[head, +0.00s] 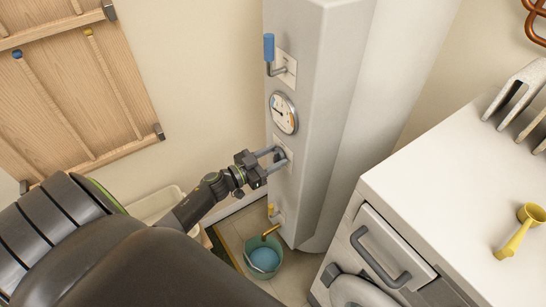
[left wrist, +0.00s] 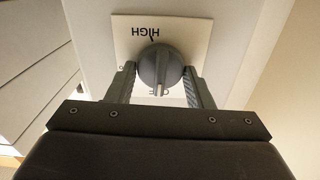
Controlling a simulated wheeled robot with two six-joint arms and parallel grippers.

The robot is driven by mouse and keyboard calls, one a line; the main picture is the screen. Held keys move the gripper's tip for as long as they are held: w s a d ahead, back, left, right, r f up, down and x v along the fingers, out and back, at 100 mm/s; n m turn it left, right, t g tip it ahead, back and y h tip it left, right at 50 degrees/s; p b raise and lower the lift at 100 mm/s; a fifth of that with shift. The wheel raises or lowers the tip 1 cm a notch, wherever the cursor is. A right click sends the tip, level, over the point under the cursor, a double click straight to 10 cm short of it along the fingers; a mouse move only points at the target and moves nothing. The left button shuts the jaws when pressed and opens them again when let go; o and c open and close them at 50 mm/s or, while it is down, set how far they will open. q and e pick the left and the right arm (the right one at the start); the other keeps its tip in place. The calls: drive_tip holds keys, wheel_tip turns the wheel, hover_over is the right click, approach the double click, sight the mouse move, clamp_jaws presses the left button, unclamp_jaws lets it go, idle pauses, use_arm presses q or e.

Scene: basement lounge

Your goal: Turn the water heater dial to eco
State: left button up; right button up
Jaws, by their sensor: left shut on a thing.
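The water heater (head: 322,110) is a tall pale grey cabinet in the middle of the head view. Its grey round dial (left wrist: 160,66) sits on a cream plate (left wrist: 203,35) in the left wrist view. The word HIGH reads upside down above the dial there. Another label below it is mostly hidden, so I cannot read it surely. The dial's raised ridge points down in that view, away from HIGH. My left gripper (head: 276,160) is at the plate, its fingers (left wrist: 160,82) shut on the dial's two sides. My right gripper is not in view.
Above the dial are a round gauge (head: 284,113) and a blue-handled lever (head: 269,48). A green bucket (head: 263,262) stands on the floor below a brass tap.

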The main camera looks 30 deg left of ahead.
use_arm(q)
drive_tip(key=m, duration=0.3)
drive_tip(key=shift+m, duration=0.3)
drive_tip(key=m+b, duration=0.1)
drive_tip(key=m, duration=0.2)
drive_tip(key=shift+d+f+m, duration=0.1)
drive_tip(key=shift+f+m, duration=0.05)
drive_tip(key=shift+m, duration=0.25)
drive_tip(key=m+b, duration=0.1)
drive_tip(key=m, duration=0.2)
drive_tip(key=shift+f+m, duration=0.1)
drive_tip(key=shift+m, duration=0.2)
drive_tip(key=m+b, duration=0.1)
drive_tip(key=m, duration=0.3)
drive_tip(key=shift+s+d+b, duration=0.1)
drive_tip(key=shift+b, duration=0.2)
drive_tip(key=o, duration=1)
drive_tip(key=shift+m, duration=0.3)
drive_tip(key=shift+c, duration=0.2)
